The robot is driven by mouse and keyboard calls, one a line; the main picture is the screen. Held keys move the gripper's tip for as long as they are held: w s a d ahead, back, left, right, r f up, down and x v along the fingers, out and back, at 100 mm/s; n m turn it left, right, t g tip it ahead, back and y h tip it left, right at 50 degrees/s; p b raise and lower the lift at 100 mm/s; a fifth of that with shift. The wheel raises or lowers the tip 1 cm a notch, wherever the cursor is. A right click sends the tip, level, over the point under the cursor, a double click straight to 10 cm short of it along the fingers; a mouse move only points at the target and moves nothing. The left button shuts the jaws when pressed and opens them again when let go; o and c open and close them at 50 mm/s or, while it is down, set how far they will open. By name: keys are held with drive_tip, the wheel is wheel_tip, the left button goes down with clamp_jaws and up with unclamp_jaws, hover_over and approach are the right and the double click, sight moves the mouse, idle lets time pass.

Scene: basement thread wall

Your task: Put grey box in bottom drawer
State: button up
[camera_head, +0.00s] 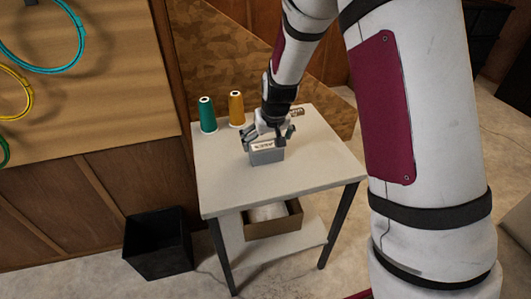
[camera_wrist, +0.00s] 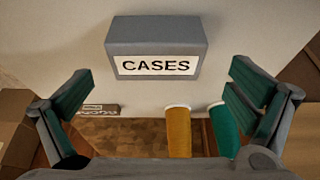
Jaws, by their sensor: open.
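The grey box (camera_head: 267,156) stands on the pale tabletop. In the wrist view the grey box (camera_wrist: 155,35) shows a white label reading "CASES". My gripper (camera_head: 272,132) is open and empty, just above and partly in front of the box in the picture. In the wrist view the fingers of my gripper (camera_wrist: 162,100) are spread wider than the box, with the box between their lines and farther up the picture; I see no contact. A brown open-topped drawer (camera_head: 273,229) sits under the tabletop with something pale inside.
A green spool (camera_head: 207,115) and an orange spool (camera_head: 236,108) stand on the table (camera_head: 320,165) left of my gripper. A small labelled block (camera_head: 297,112) lies at the back. A black bin (camera_head: 158,245) stands on the floor at left. The front tabletop is clear.

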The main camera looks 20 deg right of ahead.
sight(267, 147)
drive_tip(key=shift+d+b+x, duration=0.2)
drive_tip(key=shift+b+x, duration=0.1)
drive_tip(key=shift+x, duration=3.15)
drive_tip(key=shift+s, duration=0.15)
drive_tip(key=shift+c, duration=0.2)
drive_tip(key=c, duration=1.1)
